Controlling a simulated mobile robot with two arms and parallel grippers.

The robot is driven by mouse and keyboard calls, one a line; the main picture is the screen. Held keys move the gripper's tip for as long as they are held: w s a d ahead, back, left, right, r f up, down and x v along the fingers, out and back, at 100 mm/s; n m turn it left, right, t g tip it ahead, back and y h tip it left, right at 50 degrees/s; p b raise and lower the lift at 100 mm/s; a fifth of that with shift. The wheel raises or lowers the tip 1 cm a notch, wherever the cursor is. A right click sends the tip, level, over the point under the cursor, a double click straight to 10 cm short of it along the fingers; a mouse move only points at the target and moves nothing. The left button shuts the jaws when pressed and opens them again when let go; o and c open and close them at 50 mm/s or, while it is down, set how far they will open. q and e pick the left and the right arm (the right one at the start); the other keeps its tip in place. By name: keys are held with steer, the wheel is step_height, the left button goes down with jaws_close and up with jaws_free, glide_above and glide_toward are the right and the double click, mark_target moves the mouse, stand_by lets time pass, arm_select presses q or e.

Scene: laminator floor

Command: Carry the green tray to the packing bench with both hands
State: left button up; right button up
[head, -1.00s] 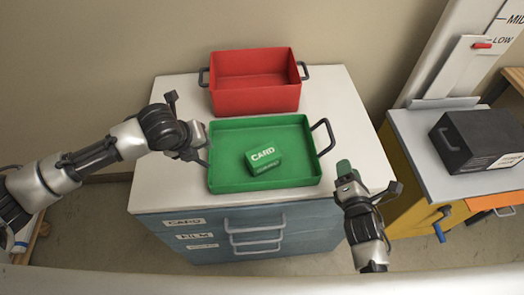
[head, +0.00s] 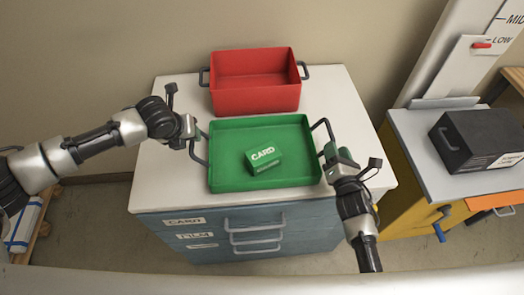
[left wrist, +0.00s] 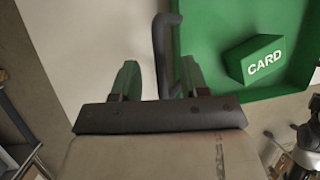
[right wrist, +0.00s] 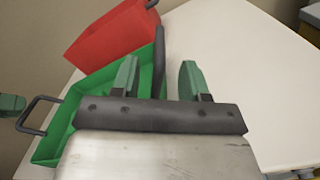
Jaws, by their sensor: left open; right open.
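The green tray (head: 225,135) sits on the white cabinet top, with a green box marked CARD (head: 264,160) inside it. It has a dark handle on each side. My left gripper (head: 192,135) is open at the tray's left handle (left wrist: 162,45); in the left wrist view that handle shows between the two green fingers. My right gripper (head: 338,155) is open at the right handle (head: 324,130); in the right wrist view this handle (right wrist: 158,60) appears between the fingers, closer to the left one. I cannot tell if either gripper touches its handle.
A red tray (head: 255,100) stands just behind the green tray. The cabinet (head: 360,150) has labelled drawers in front. To the right, a grey-topped yellow bench (head: 410,130) holds a black box (head: 478,138). The cabinet's back right corner is clear.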

mark_target(332, 135)
arm_select(q)
steer(key=shift+x, duration=2.75)
arm_select(e)
steer(key=shift+w+a, duration=0.15)
steer(key=shift+w, duration=1.2)
steer(key=shift+w+a, duration=0.15)
steer(key=shift+w, duration=1.2)
steer(key=shift+c, duration=0.2)
arm_select(q)
jaws_close()
arm_select(e)
jaws_close()
arm_select(q)
steer(key=shift+r, duration=0.1)
arm_select(e)
steer(key=shift+r, duration=0.1)
